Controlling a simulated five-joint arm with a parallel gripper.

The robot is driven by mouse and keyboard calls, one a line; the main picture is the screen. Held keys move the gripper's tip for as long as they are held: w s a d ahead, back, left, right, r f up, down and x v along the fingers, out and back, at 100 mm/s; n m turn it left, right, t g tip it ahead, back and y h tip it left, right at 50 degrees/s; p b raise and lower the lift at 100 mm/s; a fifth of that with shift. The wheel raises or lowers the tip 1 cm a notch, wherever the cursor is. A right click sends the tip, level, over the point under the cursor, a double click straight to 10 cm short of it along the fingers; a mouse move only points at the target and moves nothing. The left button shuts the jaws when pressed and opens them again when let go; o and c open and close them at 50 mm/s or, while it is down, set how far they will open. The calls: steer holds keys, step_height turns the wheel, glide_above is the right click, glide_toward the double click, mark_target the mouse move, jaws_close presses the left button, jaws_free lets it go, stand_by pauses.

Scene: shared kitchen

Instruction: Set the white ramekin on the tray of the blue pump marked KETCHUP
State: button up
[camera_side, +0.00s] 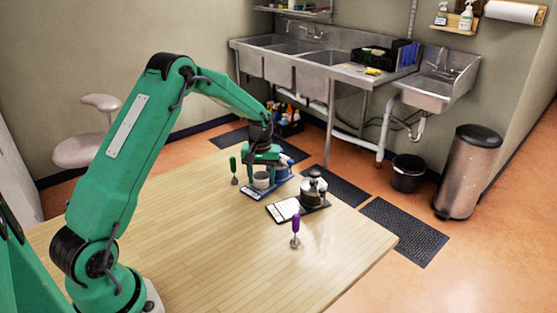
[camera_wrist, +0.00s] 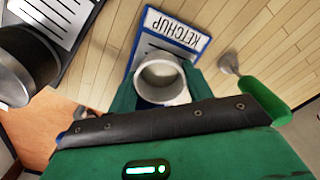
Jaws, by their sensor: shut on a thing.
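The white ramekin (camera_wrist: 161,80) is between the fingers of my gripper (camera_wrist: 160,92) in the wrist view, and my gripper is shut on it. In the side view the ramekin (camera_side: 261,180) is upright at the blue KETCHUP tray (camera_side: 250,192). The tray's label end (camera_wrist: 178,33) shows beyond the ramekin in the wrist view. I cannot tell whether the ramekin touches the tray. The blue pump (camera_side: 284,169) is partly hidden behind my gripper (camera_side: 262,172) in the side view.
A dark pump (camera_side: 313,187) on a tray with a white label (camera_side: 284,209) stands close on the right. A green-handled utensil (camera_side: 233,170) stands left of the KETCHUP tray, and a purple-handled one (camera_side: 295,231) stands nearer the front. The wooden table's (camera_side: 200,240) front area is clear.

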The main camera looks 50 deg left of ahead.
steer(key=shift+f, duration=0.1)
steer(key=o, duration=1)
step_height(320, 180, up, 12)
steer(key=shift+r, duration=0.15)
stand_by(0.7)
